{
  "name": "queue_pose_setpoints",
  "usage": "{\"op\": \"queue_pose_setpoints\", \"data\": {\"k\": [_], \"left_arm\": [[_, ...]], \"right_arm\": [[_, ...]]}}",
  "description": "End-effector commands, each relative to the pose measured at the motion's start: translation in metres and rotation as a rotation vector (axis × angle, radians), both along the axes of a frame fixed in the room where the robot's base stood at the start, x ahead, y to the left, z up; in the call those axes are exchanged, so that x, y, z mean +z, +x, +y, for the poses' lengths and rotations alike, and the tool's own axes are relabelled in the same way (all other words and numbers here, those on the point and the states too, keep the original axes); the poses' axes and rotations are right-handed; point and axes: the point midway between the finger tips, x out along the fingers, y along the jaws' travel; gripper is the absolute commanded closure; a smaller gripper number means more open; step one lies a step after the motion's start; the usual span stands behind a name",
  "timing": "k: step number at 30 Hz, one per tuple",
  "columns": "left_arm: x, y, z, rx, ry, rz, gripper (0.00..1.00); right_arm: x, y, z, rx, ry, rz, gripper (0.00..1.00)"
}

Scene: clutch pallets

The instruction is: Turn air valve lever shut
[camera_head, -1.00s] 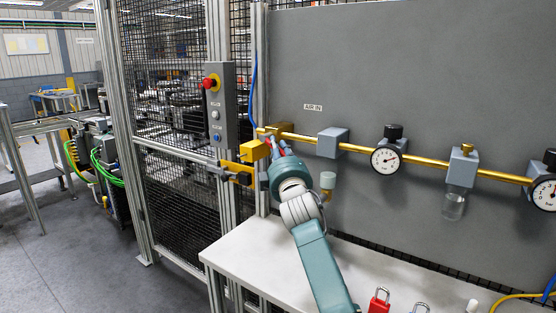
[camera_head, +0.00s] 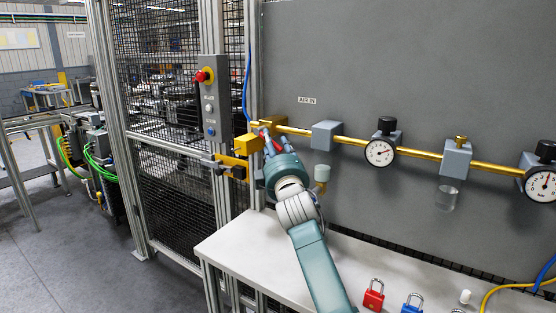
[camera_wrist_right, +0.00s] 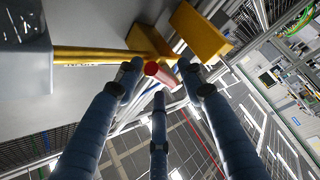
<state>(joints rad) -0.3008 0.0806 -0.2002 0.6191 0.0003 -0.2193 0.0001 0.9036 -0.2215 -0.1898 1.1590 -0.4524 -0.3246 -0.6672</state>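The air valve is a brass body (camera_head: 265,124) at the left end of the brass pipe, under the "AIR IN" label (camera_head: 306,100). Its red lever (camera_head: 275,144) shows between the fingers of my right gripper (camera_head: 270,133). In the right wrist view the lever (camera_wrist_right: 165,74) lies between the two outer blue fingertips of the right gripper (camera_wrist_right: 160,70), and the third finger stands just below it. The fingers are spread around the lever, and I see no clear grip on it. Contact is hard to judge. My left gripper is not in view.
A yellow block (camera_head: 246,144) sits on the fence post left of the gripper. A grey box with a red emergency stop (camera_head: 203,75) hangs above. Gauges (camera_head: 380,152) line the pipe. A red padlock (camera_head: 373,294) and a blue padlock (camera_head: 412,303) are on the white bench (camera_head: 250,249).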

Motion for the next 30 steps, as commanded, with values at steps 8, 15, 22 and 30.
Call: {"op": "queue_pose_setpoints", "data": {"k": [8, 15, 22, 30], "left_arm": [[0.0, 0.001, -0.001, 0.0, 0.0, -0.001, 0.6], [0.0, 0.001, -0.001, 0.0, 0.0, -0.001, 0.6], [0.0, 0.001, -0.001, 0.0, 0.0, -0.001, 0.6], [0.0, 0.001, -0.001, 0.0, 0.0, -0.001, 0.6]], "right_arm": [[-0.013, -0.05, -0.007, 0.002, 0.0, 0.0, 0.61], [-0.021, -0.086, -0.012, 0.002, 0.0, 0.002, 0.61], [-0.023, -0.098, -0.014, 0.002, 0.0, 0.002, 0.61], [-0.023, -0.098, -0.014, 0.002, 0.0, 0.002, 0.69]]}}
